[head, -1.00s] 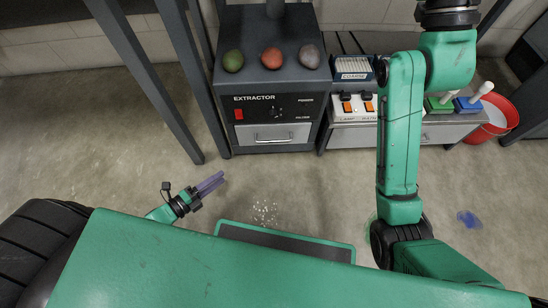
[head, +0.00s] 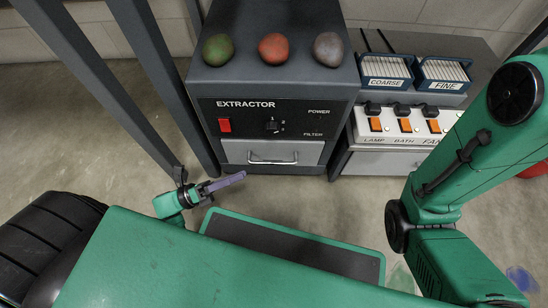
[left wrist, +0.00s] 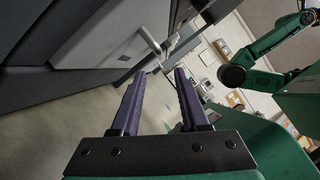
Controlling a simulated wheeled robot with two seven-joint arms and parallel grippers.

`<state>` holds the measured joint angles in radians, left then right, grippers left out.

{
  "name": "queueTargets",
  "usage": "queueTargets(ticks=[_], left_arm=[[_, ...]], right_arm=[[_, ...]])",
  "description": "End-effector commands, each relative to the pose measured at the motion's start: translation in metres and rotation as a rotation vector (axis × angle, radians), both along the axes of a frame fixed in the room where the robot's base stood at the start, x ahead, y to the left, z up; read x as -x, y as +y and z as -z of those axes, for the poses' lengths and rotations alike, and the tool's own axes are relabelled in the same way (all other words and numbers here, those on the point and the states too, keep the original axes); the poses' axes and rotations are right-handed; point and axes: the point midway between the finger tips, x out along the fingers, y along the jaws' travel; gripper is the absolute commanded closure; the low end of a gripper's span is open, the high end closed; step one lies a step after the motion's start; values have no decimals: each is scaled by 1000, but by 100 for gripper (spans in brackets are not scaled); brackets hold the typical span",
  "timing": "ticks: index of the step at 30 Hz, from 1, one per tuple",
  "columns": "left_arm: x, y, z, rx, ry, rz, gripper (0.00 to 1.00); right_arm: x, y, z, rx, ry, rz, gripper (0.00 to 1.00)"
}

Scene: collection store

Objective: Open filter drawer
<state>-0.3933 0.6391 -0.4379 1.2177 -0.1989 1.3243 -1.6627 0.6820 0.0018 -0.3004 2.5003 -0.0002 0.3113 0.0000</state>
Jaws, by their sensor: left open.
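The filter drawer (head: 235,152) is the light grey front low on the dark extractor (head: 300,88), under the FILTER label. It looks shut, flush with the cabinet. Its metal bar handle (head: 272,161) runs across the front. My left gripper (head: 240,178), with purple fingers, is low in front of the drawer, below and left of the handle. In the left wrist view the left gripper (left wrist: 160,74) is open and empty, fingers apart. The handle (left wrist: 150,40) shows just beyond the fingertips, not between them. My right arm shows at the right of the head view; its gripper is out of frame.
Green, red and grey balls (head: 273,48) sit on the extractor. To its right is a panel with orange switches (head: 405,125) and racks labelled COARSE (head: 386,70) and FINE (head: 444,72). A dark metal post (head: 165,90) stands left of the extractor. The floor in front is mostly clear.

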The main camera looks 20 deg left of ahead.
Motion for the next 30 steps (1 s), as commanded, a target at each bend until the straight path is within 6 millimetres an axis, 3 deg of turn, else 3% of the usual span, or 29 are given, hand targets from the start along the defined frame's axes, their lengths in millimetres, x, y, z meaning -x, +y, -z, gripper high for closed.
queueTargets(ticks=[6, 12, 22, 23, 26, 30], left_arm=[[-33, -49, -11, 4, -4, 1, 55], [-56, -82, -19, 1, -1, 1, 55], [-61, -90, -23, -1, 2, -1, 55], [-61, -90, -23, -1, 2, -1, 59], [-61, -90, -23, -1, 2, -1, 97], [-61, -90, -23, -1, 2, -1, 100]], right_arm=[[0, 0, 12, 1, 1, 1, 50], [1, 0, 21, 1, -2, 1, 50], [1, 1, 21, 2, -2, 0, 50], [1, 1, 21, 2, -2, 0, 50], [1, 1, 21, 2, -2, 0, 50], [1, 0, 21, 1, -2, 0, 50]])
